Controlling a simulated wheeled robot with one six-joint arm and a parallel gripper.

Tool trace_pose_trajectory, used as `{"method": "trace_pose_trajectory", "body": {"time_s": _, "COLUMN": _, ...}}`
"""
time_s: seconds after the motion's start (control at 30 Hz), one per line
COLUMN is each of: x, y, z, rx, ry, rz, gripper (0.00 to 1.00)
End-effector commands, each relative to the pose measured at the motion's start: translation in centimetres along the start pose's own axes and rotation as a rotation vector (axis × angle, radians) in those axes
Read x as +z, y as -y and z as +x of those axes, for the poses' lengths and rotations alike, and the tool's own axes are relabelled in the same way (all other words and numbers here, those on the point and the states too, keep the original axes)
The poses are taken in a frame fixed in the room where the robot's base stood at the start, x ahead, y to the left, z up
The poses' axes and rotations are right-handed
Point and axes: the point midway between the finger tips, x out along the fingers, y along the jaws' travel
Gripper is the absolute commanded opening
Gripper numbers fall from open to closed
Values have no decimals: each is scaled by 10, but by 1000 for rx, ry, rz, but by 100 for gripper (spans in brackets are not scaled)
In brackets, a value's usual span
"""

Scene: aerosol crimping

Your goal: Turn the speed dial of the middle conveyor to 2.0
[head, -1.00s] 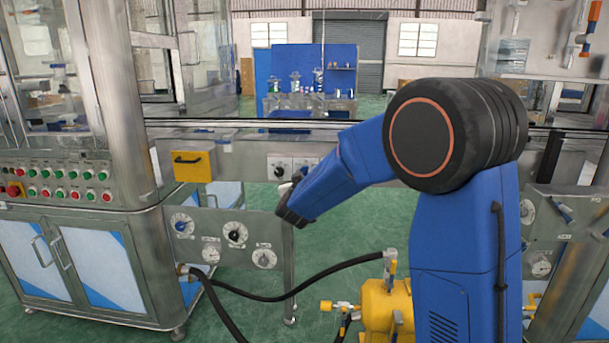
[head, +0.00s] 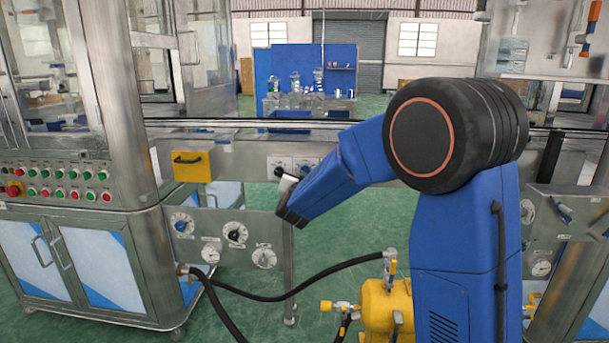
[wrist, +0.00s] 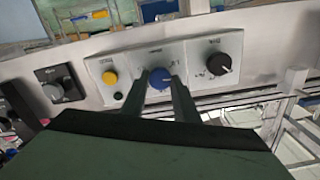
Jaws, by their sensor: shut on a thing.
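My gripper (wrist: 160,92) has its two dark fingers on either side of a blue dial (wrist: 160,78) in the wrist view, shut on it. The dial sits on a light panel with a scale around it. The scale's figures and the dial's exact setting are too small to read.
Right of the blue dial is a black knob (wrist: 218,64). In the head view, a lower panel (head: 205,255) carries several gauges and dials.

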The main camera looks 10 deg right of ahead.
Motion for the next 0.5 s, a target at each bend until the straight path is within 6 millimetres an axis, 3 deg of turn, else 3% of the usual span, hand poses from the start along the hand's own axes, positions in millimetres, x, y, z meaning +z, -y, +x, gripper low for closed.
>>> {"method": "trace_pose_trajectory", "body": {"time_s": 0.5, "x": 1, "y": -1, "z": 0, "rx": 1, "ry": 2, "rz": 350, "gripper": 5}}
